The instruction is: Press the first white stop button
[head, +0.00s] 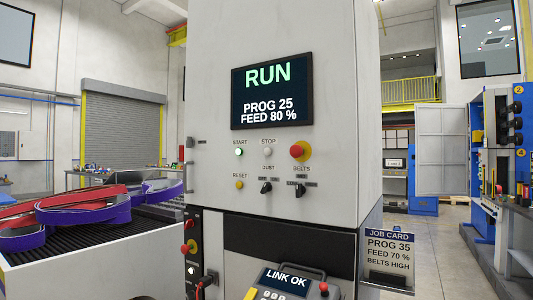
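The white stop button (268,152) sits on the front of the light grey machine cabinet (225,90), under a label reading STOP. It is small and round. To its left is the start button (239,152), pale green-white, under START. To its right is a red mushroom button (297,152) on a yellow collar. The screen (271,91) above reads RUN, PROG 25, FEED 80 %. My gripper is not in view, and nothing covers the stop button.
Below are a yellow reset button (239,185), a DUST switch (266,188) and a BELTS switch (300,189). A pendant (285,281) reading LINK OK is low in front. A job card (388,250) hangs right. Belts (85,205) lie on the left conveyor.

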